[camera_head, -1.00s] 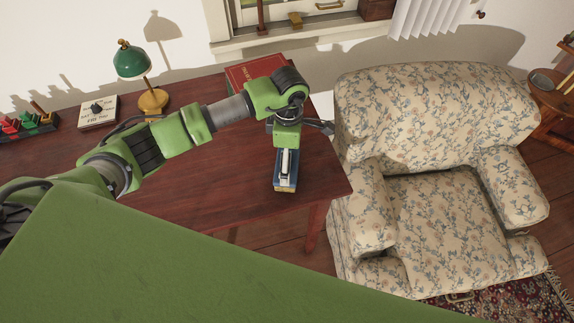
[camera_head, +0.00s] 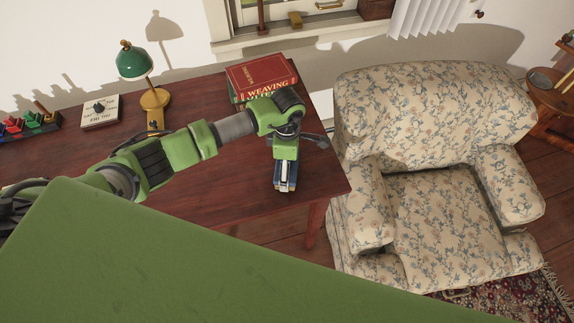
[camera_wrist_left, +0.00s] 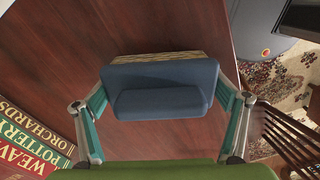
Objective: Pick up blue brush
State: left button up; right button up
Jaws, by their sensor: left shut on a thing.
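The blue brush (camera_wrist_left: 162,88) shows large in the left wrist view, a blue block with a rounded grip and a tan bristle edge along its far side. My left gripper (camera_wrist_left: 160,95) is shut on it, one finger against each end. In the head view, the brush (camera_head: 280,186) shows at the end of my left arm, over the right part of the dark wooden table (camera_head: 230,175), partly covered by the gripper (camera_head: 285,174). Whether it touches the tabletop or hangs just above it, I cannot tell. My right gripper is not in view.
Red and green books (camera_head: 262,76) lie behind my wrist. A green lamp (camera_head: 135,62), a block calendar (camera_head: 100,111) and several coloured pieces (camera_head: 30,123) stand at the back left. A floral armchair (camera_head: 440,160) stands right of the table. The tabletop around the brush is clear.

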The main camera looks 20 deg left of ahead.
pick_arm(q)
jog(key=shift+r, duration=0.5)
notch_tip(320, 180, up, 2)
jog(key=shift+r+b, duration=0.2)
jog(key=shift+b, duration=0.1)
jog(key=s+r+b, duration=0.1)
jog(key=s+r, duration=0.1)
jog(key=r, duration=0.1)
jog(key=s+d+r, duration=0.1)
jog(key=s+r, duration=0.1)
jog(key=s, duration=0.1)
jog(key=shift+s+d+r+b, duration=0.1)
jog(key=shift+s+r+b, duration=0.1)
jog(key=shift+r+b, duration=0.2)
jog(key=s+d+r+b, duration=0.1)
jog(key=s+r, duration=0.3)
jog(key=s, duration=0.4)
jog(key=shift+s+d+b, duration=0.15)
jog(key=shift+d+b, duration=0.25)
jog(key=shift+b, duration=0.15)
jog(key=shift+o, duration=1.2)
jog(key=shift+f, duration=0.1)
